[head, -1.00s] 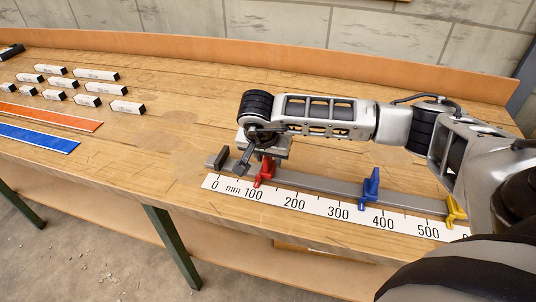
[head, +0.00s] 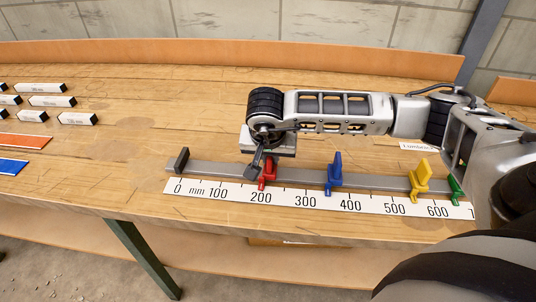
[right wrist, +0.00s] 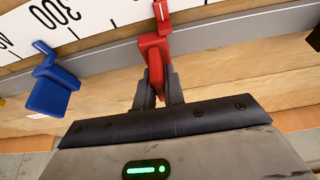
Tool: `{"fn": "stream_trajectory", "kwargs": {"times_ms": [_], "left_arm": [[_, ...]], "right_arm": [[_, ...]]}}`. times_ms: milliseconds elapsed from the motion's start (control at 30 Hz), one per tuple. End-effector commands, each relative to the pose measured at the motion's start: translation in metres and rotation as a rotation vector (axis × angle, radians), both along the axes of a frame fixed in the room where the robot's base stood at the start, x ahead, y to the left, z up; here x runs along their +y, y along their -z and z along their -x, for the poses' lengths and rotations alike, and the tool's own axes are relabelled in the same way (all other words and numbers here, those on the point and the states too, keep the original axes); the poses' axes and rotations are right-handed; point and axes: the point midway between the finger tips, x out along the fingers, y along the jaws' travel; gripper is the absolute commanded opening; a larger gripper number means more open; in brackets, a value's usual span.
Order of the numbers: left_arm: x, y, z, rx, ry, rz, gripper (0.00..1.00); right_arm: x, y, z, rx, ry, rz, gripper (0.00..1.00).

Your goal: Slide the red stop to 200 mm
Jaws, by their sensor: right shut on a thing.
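The red stop (head: 268,172) sits on the grey rail (head: 222,173), its pointer close to the 200 mark of the white scale (head: 240,194); the exact reading is too small to tell. My right gripper (head: 256,168) is shut on the red stop from behind. In the right wrist view, both fingers of my right gripper (right wrist: 158,92) pinch the upright tab of the red stop (right wrist: 153,55). Its pointer reaches over the scale (right wrist: 112,12), where no figure shows right at it. My left gripper is out of view.
A blue stop (head: 334,175) stands right of the red one near 350, with yellow (head: 420,177) and green (head: 456,190) stops farther right. A dark end block (head: 179,160) closes the rail's left end. Labelled blocks (head: 52,101) and coloured strips (head: 22,141) lie at left.

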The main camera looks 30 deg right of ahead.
Motion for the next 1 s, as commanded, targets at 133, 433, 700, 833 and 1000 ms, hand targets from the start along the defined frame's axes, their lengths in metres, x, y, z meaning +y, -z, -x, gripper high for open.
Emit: {"fn": "stream_trajectory", "kwargs": {"times_ms": [133, 433, 700, 833, 1000], "left_arm": [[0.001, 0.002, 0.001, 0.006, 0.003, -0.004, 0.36], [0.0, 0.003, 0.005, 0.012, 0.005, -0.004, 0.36], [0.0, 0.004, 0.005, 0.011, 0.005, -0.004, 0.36], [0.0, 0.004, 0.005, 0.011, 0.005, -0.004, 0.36], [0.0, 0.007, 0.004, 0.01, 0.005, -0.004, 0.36]], "right_arm": [[0.001, -0.001, -0.001, -0.003, -0.011, 0.001, 0.0], [0.0, -0.001, 0.0, -0.004, -0.008, 0.0, 0.33], [0.0, -0.001, 0.001, -0.002, -0.008, 0.001, 0.33], [0.002, -0.008, 0.002, -0.004, -0.009, 0.0, 0.33], [0.009, -0.034, 0.01, -0.009, -0.011, -0.001, 0.33]]}}
